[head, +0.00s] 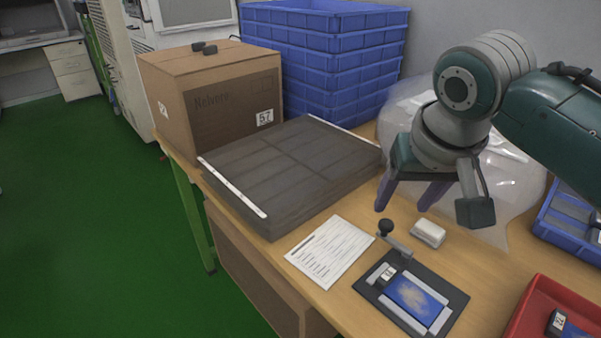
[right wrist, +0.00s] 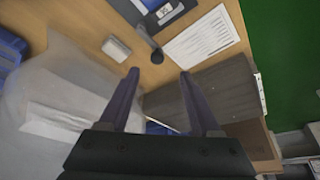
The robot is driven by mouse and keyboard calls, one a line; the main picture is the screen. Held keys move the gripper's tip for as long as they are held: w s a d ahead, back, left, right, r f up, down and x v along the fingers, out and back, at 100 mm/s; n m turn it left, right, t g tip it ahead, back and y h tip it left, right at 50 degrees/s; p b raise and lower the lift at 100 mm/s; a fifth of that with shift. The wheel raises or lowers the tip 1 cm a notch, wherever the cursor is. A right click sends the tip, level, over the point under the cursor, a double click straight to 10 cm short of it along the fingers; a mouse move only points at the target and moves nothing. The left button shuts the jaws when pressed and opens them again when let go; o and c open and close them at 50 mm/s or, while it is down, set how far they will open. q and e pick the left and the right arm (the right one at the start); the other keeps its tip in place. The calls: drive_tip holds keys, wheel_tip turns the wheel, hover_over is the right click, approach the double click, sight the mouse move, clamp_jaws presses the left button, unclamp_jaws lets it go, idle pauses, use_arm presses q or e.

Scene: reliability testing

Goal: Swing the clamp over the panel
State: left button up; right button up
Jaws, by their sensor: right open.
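The clamp (head: 395,243) is a grey arm with a dark round knob (head: 386,227) at its far end. It stands at the far left edge of a dark fixture plate (head: 446,317), and its knob end points away from the plate. A blue panel (head: 413,297) lies on the plate in a light frame. My right gripper (head: 405,210) is open and empty above the table, just beyond the knob and apart from it. In the right wrist view the knob (right wrist: 157,56) lies ahead, between the lines of the two fingers. My left gripper is not in view.
A white block (head: 428,233) lies right of the clamp, and a printed sheet (head: 330,251) lies left. A dark flat stack (head: 290,170), a cardboard box (head: 215,100) and blue crates (head: 330,60) stand behind. A clear plastic bag (head: 515,180) is behind my gripper. A red bin (head: 535,300) is at right.

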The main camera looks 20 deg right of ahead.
sight(387, 224)
drive_tip(key=b+x, duration=0.1)
drive_tip(key=x, duration=0.2)
drive_tip(key=b+x, duration=0.2)
drive_tip(key=x, duration=0.1)
drive_tip(key=b+x, duration=0.1)
drive_tip(key=x, duration=0.2)
drive_tip(key=shift+w+d+f+b, duration=0.15)
drive_tip(key=shift+w+d+b, duration=0.15)
drive_tip(key=shift+w+d, duration=0.15)
clamp_jaws()
